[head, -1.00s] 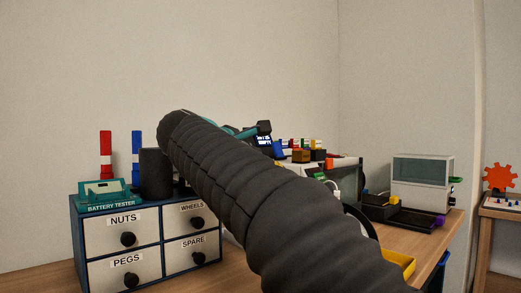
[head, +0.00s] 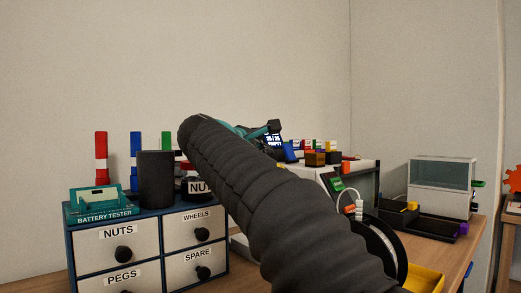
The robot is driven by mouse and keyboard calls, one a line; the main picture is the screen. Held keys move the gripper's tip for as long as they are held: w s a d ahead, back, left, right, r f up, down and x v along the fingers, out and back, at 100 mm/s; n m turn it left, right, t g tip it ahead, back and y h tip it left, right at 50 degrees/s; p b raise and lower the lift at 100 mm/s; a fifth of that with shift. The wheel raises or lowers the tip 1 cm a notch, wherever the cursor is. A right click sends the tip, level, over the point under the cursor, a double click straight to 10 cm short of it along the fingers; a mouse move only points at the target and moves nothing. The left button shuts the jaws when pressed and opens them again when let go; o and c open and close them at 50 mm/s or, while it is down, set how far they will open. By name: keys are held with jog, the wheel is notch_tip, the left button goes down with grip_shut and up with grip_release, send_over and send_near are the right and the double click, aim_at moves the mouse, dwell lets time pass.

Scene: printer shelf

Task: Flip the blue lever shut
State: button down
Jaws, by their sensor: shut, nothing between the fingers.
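A small blue piece (head: 290,152), which looks like the blue lever, slants upward beside a small lit screen (head: 273,140) at the top left of the pale printer-like box (head: 362,172). Its lower end and hinge are hard to make out. My arm in its black ribbed sleeve reaches up across the middle of the view. My gripper (head: 266,149) is a dark shape beyond the teal wrist, just left of the blue piece, mostly hidden by the arm. It is shut and empty. I cannot tell whether it touches the blue piece.
A drawer cabinet (head: 149,248) at the left bears a teal battery tester (head: 98,205), a black cylinder (head: 156,178) and coloured towers. A black spool (head: 384,250) and yellow tray (head: 425,279) are right of my arm. A glass-fronted box (head: 443,186) stands farther right.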

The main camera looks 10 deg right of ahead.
aim_at(289, 153)
jog(key=x, duration=0.6)
jog(key=shift+w+a, duration=0.1)
dwell(0.3)
jog(key=shift+m, duration=0.3)
